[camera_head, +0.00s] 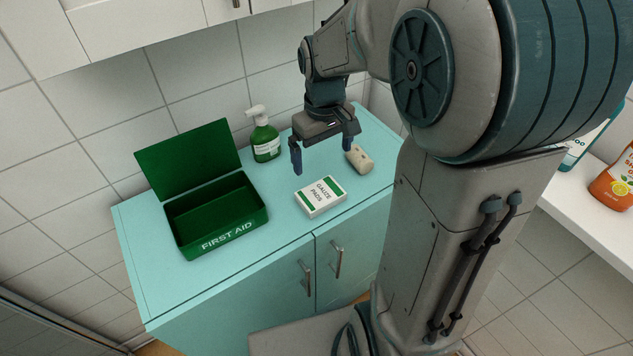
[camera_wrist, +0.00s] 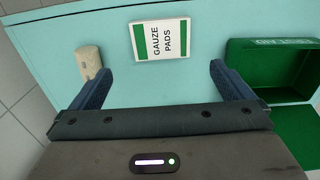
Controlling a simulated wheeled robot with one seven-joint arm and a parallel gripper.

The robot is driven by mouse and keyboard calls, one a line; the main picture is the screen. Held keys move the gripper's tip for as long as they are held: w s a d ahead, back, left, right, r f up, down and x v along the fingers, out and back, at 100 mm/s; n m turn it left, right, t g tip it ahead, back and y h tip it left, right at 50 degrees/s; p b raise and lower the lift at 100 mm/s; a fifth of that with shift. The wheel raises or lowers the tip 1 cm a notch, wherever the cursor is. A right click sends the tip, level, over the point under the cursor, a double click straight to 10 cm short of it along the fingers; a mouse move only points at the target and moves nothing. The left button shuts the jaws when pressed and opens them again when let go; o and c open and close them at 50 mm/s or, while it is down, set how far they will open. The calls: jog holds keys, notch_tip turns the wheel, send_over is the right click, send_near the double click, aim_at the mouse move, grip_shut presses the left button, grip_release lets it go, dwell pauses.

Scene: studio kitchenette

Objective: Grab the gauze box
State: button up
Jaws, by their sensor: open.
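The gauze box (camera_head: 321,196) is a small white box with green bands, labelled "GAUZE PADS". It lies flat on the turquoise cabinet top (camera_head: 290,238), near its front edge. My gripper (camera_head: 324,158) is open and empty, above the cabinet top and a little behind the box. In the wrist view the gauze box (camera_wrist: 160,40) lies beyond the fingertips, roughly in line with the gap between my gripper's fingers (camera_wrist: 157,85). The fingers do not touch it.
An open, empty-looking green first aid box (camera_head: 217,212) stands left of the gauze box. A green pump bottle (camera_head: 265,141) stands behind. A beige roll (camera_head: 359,159) lies to the right, also beside a finger in the wrist view (camera_wrist: 89,61). The wall is tiled.

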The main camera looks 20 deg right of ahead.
send_over(320, 193)
jog(key=f, duration=0.7)
jog(key=shift+s+d+f, duration=0.2)
jog(key=shift+s+f, duration=0.05)
jog(key=shift+w+a+f, duration=0.1)
jog(key=shift+f, duration=1.4)
jog(key=shift+w+a+f, duration=0.1)
jog(key=shift+f, duration=1.4)
jog(key=c, duration=0.6)
